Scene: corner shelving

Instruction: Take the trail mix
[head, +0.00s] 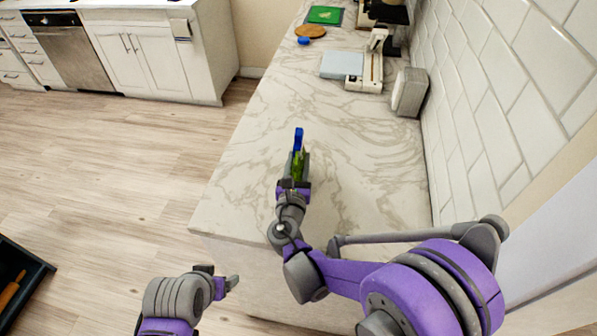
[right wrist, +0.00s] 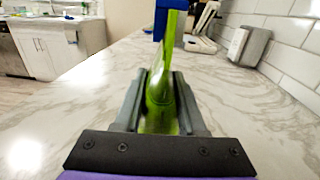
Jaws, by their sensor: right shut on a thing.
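A narrow green thing with a blue top (head: 298,139) is held upright between the fingers of my right gripper (head: 298,168), above the marble counter. The right wrist view shows its green body (right wrist: 160,100) between the two grey fingers, with the blue part at the top edge. No label is readable, so I cannot tell whether it is the trail mix. My left gripper (head: 228,280) is low at the front, left of the counter's near end; its finger gap is not clear.
The marble counter (head: 250,150) is clear around the right gripper. A white appliance (head: 372,70), a grey-white box (head: 409,92), a round brown board (head: 311,31) and a green board (head: 325,15) are farther back. A tiled wall borders the right. A dark tray (head: 40,278) is lower left.

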